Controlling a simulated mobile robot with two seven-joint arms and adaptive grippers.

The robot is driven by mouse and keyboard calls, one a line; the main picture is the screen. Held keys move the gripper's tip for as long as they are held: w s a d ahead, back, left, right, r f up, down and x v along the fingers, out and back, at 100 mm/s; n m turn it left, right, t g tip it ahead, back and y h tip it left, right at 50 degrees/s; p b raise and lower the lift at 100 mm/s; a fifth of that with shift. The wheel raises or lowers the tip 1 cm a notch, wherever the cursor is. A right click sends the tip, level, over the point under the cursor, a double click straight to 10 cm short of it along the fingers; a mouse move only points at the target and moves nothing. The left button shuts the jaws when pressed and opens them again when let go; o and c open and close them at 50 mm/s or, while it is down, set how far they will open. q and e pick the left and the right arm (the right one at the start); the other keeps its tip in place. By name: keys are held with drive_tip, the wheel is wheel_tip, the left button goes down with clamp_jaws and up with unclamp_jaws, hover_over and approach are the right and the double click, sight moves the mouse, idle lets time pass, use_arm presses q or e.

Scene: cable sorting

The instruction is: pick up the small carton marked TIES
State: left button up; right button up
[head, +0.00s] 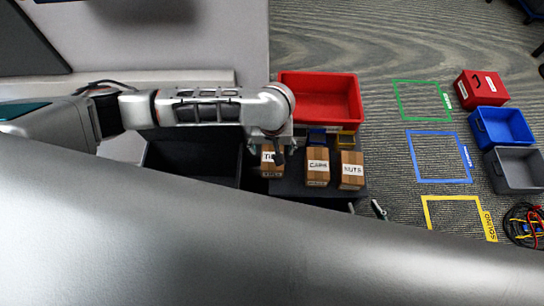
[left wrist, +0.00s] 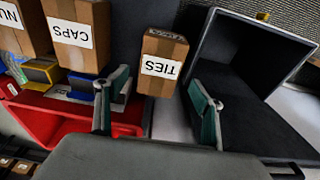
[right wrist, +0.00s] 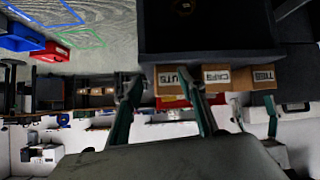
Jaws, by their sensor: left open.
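The small brown carton marked TIES (head: 272,172) stands on a dark surface, leftmost of three labelled cartons in the head view. My left gripper (head: 268,148) is above it and partly covers it. In the left wrist view the TIES carton (left wrist: 163,48) lies beyond the open fingers (left wrist: 158,85), roughly in line with the gap between them. The fingers look empty and apart from the carton. My right gripper (right wrist: 163,88) has its fingers spread with nothing between them; the TIES carton (right wrist: 264,75) shows to its right in that view.
The CAPS carton (head: 317,167) and NUTS carton (head: 351,170) stand close to the right of TIES. A red bin (head: 320,97) is behind. A dark open box (head: 190,160) is to the left. Small blue (head: 317,137) and yellow (head: 345,140) bins sit behind the cartons.

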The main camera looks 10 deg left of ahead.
sight(273, 154)
use_arm(q)
wheel_tip(273, 154, down, 6)
drive_tip(key=b, duration=0.3)
drive_tip(key=shift+w+f, duration=0.1)
drive_tip(key=shift+w, duration=0.05)
drive_tip(key=c, duration=1.2)
drive_tip(key=shift+c, duration=0.9)
drive_tip(key=shift+r, duration=0.25)
